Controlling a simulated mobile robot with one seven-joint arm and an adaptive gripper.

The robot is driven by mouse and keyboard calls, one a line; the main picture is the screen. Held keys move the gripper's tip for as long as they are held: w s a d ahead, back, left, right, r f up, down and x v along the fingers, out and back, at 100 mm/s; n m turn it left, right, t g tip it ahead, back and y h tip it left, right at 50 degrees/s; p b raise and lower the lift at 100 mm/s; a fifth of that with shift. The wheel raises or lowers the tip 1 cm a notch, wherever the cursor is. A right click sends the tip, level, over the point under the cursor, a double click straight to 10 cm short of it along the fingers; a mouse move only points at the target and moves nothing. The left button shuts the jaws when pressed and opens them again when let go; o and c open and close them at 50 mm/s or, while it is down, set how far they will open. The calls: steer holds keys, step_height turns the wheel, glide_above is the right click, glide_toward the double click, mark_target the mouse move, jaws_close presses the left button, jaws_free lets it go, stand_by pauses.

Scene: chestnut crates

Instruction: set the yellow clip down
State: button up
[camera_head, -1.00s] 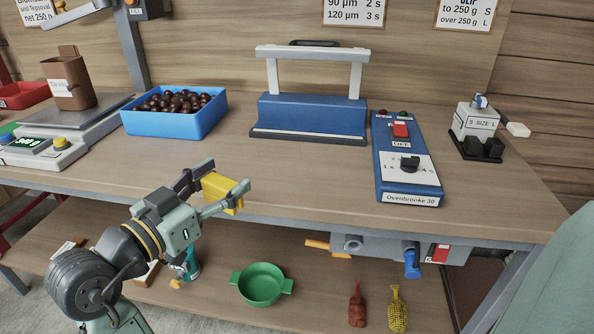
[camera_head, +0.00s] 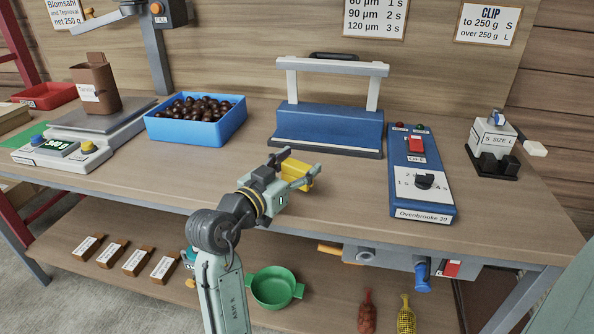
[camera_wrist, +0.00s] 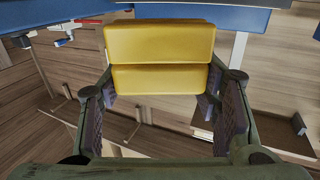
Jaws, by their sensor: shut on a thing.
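The yellow clip (camera_head: 297,173) is a yellow block held between the fingers of my gripper (camera_head: 301,170). In the wrist view the clip (camera_wrist: 160,62) fills the space between the two fingertips (camera_wrist: 158,85), showing two yellow faces with a dark line between them. My gripper is shut on it. In the head view the clip is over the front middle of the wooden bench (camera_head: 340,205), in front of the blue sealer. I cannot tell whether it touches the bench top.
The blue sealer (camera_head: 328,128) stands behind the clip. A blue control box (camera_head: 432,200) is to its right, and a blue crate of chestnuts (camera_head: 190,134) to its left. A scale (camera_head: 62,150) stands further left. Bare bench lies between the gripper and the control box.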

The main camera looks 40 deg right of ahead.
steer(key=shift+f, duration=1.05)
steer(key=shift+f, duration=0.15)
steer(key=o, duration=1)
steer(key=shift+o, duration=0.2)
steer(key=shift+r, duration=0.2)
steer(key=b+v, duration=0.2)
steer(key=v, duration=1)
steer(key=shift+b, duration=0.35)
